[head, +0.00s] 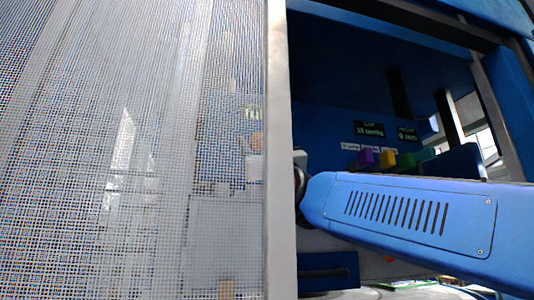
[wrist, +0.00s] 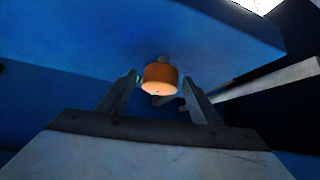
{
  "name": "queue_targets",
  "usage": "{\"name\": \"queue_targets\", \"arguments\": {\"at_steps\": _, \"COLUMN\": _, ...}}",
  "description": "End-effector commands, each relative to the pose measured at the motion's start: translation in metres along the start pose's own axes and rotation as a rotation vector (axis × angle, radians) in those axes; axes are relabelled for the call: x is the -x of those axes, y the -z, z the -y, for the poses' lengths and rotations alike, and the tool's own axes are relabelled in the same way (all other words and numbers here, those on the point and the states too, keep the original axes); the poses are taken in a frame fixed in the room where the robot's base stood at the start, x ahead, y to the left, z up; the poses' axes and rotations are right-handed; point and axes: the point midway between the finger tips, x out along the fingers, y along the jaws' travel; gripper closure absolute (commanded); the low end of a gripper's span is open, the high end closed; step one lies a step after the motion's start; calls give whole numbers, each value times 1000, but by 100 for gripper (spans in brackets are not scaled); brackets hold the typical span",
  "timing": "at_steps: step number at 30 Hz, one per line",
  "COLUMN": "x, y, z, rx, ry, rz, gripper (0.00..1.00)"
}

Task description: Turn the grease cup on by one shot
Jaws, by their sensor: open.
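An orange-brown round cup (wrist: 160,79), which looks like the grease cup, hangs below a blue overhanging body (wrist: 130,30) in the wrist view. A short grey stem joins it to that body. My gripper (wrist: 160,84) is open, with one dark finger on each side of the cup. Gaps show between the fingers and the cup, and I cannot see any contact. How far the fingertips reach along the cup is hard to tell. In the head view my gripper is not clearly visible behind the post and mesh.
A wire mesh panel (head: 120,150) fills the left of the head view, edged by a pale upright post (head: 281,150). Behind my arm are two small dark displays (head: 369,129) and coloured blocks (head: 388,158) inside a blue machine. A pale bar (wrist: 270,80) runs at right in the wrist view.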

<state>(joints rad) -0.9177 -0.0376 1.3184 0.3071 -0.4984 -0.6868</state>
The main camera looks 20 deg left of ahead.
Motion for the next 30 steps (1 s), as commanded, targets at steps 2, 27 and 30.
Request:
{"name": "queue_targets", "arguments": {"at_steps": 2, "x": 7, "y": 2, "z": 0, "rx": -1, "ry": 0, "rz": -1, "gripper": 42}}
{"name": "queue_targets", "arguments": {"at_steps": 27, "x": 152, "y": 1, "z": 0, "rx": -1, "ry": 1, "rz": 0, "gripper": 42}}
{"name": "queue_targets", "arguments": {"at_steps": 30, "x": 162, "y": 0, "z": 0, "rx": -1, "ry": 1, "rz": 1, "gripper": 42}}
